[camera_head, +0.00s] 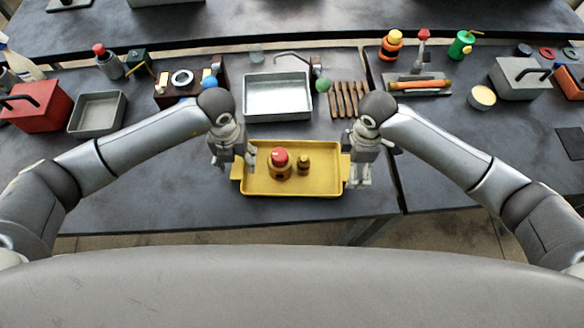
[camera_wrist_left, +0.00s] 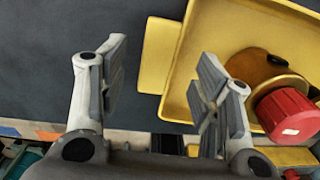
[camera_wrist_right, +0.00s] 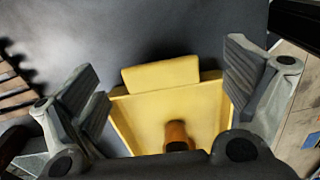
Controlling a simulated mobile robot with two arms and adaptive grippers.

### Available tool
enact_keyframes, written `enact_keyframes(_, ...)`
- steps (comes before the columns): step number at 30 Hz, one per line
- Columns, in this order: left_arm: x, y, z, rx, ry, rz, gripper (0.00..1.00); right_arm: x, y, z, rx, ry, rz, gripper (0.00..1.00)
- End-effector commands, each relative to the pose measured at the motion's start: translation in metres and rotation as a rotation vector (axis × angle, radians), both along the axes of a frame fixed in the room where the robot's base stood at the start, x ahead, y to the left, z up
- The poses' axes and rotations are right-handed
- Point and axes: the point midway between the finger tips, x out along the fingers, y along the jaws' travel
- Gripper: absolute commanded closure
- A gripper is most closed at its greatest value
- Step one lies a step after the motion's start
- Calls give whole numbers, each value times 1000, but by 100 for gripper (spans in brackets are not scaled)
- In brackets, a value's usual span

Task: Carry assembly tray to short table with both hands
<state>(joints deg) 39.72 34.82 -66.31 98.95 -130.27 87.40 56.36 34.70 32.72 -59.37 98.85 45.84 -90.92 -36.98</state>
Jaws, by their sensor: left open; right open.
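The yellow assembly tray (camera_head: 290,193) lies on the dark table in the middle of the head view. It carries a round brown-yellow part with a red cap (camera_head: 280,160) and a smaller dark-yellow part (camera_head: 303,166). My left gripper (camera_head: 235,163) is open at the tray's left end; in the left wrist view the left handle tab (camera_wrist_left: 160,55) shows between its spread fingers. My right gripper (camera_head: 361,182) is open at the right end; in the right wrist view the right tab (camera_wrist_right: 160,74) shows between its fingers. Whether fingers touch the tabs cannot be told.
Behind the tray stand a metal sink (camera_head: 277,97) and a slatted brown rack (camera_head: 348,98). A red box (camera_head: 36,107) and a grey tray (camera_head: 97,113) are at left, a grey box (camera_head: 520,78) at right. The table's front edge runs just before the tray.

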Motion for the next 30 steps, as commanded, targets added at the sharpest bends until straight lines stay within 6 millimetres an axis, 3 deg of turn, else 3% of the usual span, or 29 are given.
enact_keyframes(6,0,0,-25,0,0,0,42,0,0,-25,0,1,-1,4)
enact_keyframes(18,0,0,-30,0,0,-1,42,0,0,-30,0,-1,0,4)
enact_keyframes(30,0,0,-30,1,0,0,93,1,0,-30,-1,-1,0,55)
